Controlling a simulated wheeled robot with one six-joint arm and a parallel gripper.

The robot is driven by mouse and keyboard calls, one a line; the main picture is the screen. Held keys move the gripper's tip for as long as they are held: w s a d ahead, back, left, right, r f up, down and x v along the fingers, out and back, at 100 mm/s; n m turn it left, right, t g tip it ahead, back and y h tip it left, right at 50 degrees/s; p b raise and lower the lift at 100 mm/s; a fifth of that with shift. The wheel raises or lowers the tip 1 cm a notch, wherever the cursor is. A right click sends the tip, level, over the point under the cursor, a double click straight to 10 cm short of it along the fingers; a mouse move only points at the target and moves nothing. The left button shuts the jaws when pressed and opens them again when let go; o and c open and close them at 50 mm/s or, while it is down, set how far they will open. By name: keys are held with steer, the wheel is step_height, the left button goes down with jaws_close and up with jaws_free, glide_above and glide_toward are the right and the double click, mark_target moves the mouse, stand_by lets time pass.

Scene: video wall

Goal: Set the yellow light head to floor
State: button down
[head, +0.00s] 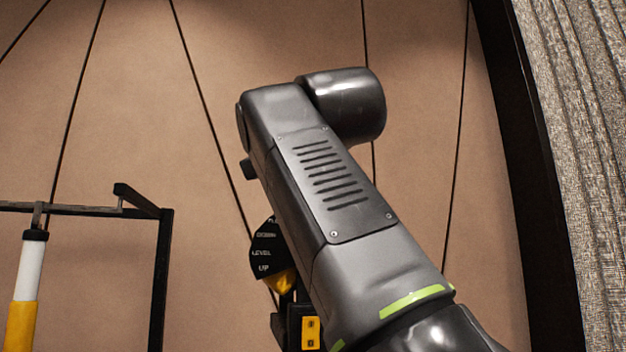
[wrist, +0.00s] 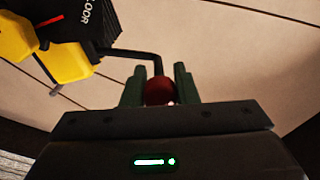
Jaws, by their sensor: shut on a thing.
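The yellow light head (wrist: 72,62) is at the upper left of the wrist view, partly cut off, with a black finned or dial-like part carrying white letters that look like FLOOR. A red pointer line (wrist: 50,19) shows on it. A bent black rod runs from it to a red ball knob (wrist: 159,91). My gripper (wrist: 160,88) has its green fingers shut on either side of the knob. In the head view a black dial (head: 266,250) reads LEVEL and UP, with a yellow part (head: 281,281) below it. My arm hides the gripper and knob there.
A black frame (head: 161,270) stands at the left of the head view, with a white and yellow cylinder (head: 28,285) hanging from it. A yellow-labelled black box (head: 311,333) sits below the dial. A tan panelled wall is behind, with a dark curved edge at right.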

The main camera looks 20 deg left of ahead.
steer(key=shift+w+d+r+m, duration=0.1)
steer(key=shift+w+d+m, duration=0.15)
steer(key=shift+d+m, duration=0.2)
steer(key=c, duration=1.1)
jaws_free()
steer(key=shift+c, duration=0.2)
steer(key=shift+s, duration=0.1)
steer(key=b+v, duration=0.3)
steer(key=v, duration=1)
steer(key=shift+s, duration=0.15)
